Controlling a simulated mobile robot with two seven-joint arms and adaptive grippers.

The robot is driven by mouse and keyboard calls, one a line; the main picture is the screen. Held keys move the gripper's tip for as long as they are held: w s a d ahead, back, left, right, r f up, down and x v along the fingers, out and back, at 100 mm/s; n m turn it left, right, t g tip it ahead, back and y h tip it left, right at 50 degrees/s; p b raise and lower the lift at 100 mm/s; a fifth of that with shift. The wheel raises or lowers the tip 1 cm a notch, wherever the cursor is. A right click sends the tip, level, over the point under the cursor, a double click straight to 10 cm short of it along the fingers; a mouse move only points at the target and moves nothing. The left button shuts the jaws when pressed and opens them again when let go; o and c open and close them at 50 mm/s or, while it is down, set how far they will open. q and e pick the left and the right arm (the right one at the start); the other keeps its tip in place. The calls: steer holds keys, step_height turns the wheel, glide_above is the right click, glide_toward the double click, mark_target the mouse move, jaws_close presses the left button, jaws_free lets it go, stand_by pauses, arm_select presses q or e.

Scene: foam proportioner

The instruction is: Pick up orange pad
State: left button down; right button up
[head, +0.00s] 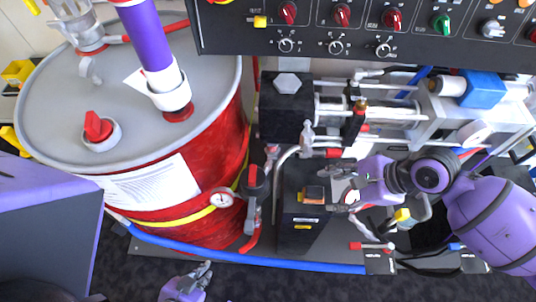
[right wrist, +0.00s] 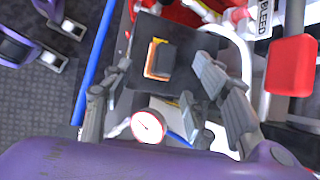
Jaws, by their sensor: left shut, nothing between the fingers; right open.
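The orange pad (head: 313,195) is a small block lying on top of a black box (head: 300,232) in the middle of the head view. In the right wrist view the pad (right wrist: 158,60) shows a dark upper face with orange along its edges. My right gripper (head: 340,189) is open just to the right of the pad in the head view. In the right wrist view its fingers (right wrist: 163,85) are spread wide, with the pad seen between and beyond them. I cannot tell whether they touch it. My left gripper (head: 204,275) is shut and empty at the bottom, low over the floor.
A large red drum (head: 55,95) with a grey lid stands at the left. A gauge (head: 222,199) and red-handled valve sit left of the box. A pump assembly (head: 370,115) and control panel (head: 370,30) are behind. A blue hose (head: 270,262) runs in front.

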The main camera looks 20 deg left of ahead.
mark_target(319, 193)
steer(key=shift+m, duration=0.5)
steer(key=b+x, duration=0.1)
steer(key=x, duration=0.5)
steer(key=shift+w+a+f, duration=0.15)
steer(key=shift+f, duration=0.15)
steer(key=c, duration=1.2)
steer(key=shift+o, duration=0.2)
steer(key=shift+r, duration=0.1)
steer(key=shift+r, duration=0.15)
steer(key=shift+d, duration=0.35)
steer(key=d+b, duration=0.1)
steer(key=d, duration=1.6)
steer(key=shift+w, duration=0.15)
